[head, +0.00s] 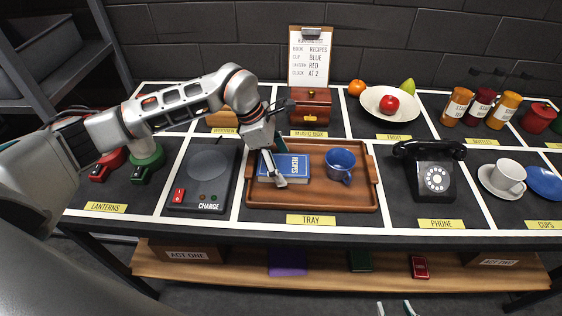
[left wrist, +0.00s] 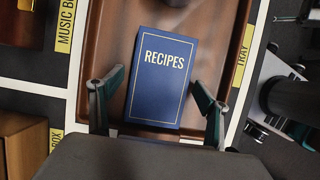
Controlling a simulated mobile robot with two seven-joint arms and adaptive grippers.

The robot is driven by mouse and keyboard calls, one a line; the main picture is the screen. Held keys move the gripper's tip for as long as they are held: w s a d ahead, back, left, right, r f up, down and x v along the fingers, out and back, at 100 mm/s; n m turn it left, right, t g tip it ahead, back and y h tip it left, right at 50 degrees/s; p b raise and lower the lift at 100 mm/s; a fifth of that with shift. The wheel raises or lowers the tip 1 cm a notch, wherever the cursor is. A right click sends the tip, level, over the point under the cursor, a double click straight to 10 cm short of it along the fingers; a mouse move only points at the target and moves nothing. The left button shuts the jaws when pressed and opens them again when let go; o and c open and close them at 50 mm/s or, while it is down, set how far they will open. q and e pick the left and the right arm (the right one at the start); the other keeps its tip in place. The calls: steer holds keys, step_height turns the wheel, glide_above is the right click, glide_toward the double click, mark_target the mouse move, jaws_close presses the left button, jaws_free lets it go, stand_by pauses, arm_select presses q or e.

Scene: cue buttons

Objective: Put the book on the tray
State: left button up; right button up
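The book (head: 295,166) is blue with "RECIPES" on its cover and lies flat on the brown wooden tray (head: 335,196), on its left part. It also shows in the left wrist view (left wrist: 160,85). My left gripper (head: 279,166) is over the book. In the left wrist view its two fingers (left wrist: 155,115) stand apart on either side of the book's near end, with gaps beside it. Of my right gripper (head: 394,308), only two separated fingertips show at the bottom edge of the head view.
A blue cup (head: 340,164) stands on the tray, right of the book. A charger pad (head: 203,176) is left of the tray, a black phone (head: 432,174) right. Behind are a music box (head: 311,108), a clipboard (head: 309,58) and a fruit bowl (head: 380,112).

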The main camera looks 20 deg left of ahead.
arm_select(q)
steer(key=shift+r, duration=0.15)
steer(key=v, duration=1.2)
stand_by(0.3)
